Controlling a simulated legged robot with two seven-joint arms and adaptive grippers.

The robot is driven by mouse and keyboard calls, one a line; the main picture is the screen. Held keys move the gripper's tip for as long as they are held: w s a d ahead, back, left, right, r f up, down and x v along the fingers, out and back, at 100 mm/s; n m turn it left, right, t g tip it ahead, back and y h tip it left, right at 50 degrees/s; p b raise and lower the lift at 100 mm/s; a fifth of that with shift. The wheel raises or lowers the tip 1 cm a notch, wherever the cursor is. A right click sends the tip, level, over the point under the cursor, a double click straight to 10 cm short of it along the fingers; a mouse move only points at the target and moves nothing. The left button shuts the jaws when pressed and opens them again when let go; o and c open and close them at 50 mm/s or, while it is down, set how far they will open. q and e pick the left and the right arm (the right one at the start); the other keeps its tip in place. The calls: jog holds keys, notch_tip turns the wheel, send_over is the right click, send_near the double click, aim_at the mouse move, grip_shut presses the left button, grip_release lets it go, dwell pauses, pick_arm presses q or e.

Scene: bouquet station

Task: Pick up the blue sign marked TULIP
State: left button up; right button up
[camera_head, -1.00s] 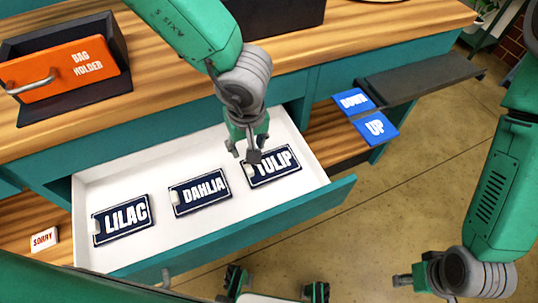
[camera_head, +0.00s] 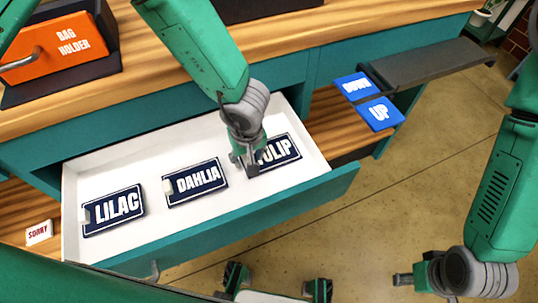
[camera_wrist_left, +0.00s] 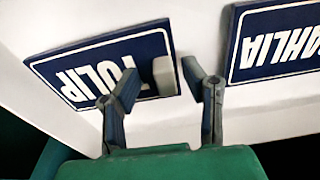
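The dark blue TULIP sign (camera_head: 282,151) with white letters lies flat at the right end of an open white drawer (camera_head: 300,204) with a teal front. A pale tab stands at its end nearest DAHLIA. My left gripper (camera_head: 244,163) is over that end and hides part of the sign. In the left wrist view, the sign (camera_wrist_left: 85,72) is upside down; the gripper (camera_wrist_left: 160,82) is open, its fingers on either side of the pale tab with gaps visible. My right gripper (camera_head: 404,279) is over the floor at the right; its finger opening is unclear.
The DAHLIA sign (camera_head: 196,183) and LILAC sign (camera_head: 113,211) lie left of TULIP. The drawer walls surround them. An orange BAG HOLDER box (camera_head: 55,50) stands on the wooden counter. Blue UP (camera_head: 379,114) and DOWN (camera_head: 353,87) plates sit right of the drawer.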

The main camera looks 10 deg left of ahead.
pick_arm(q)
jog(key=shift+a, duration=0.2)
grip_shut()
jog(key=shift+a, duration=0.2)
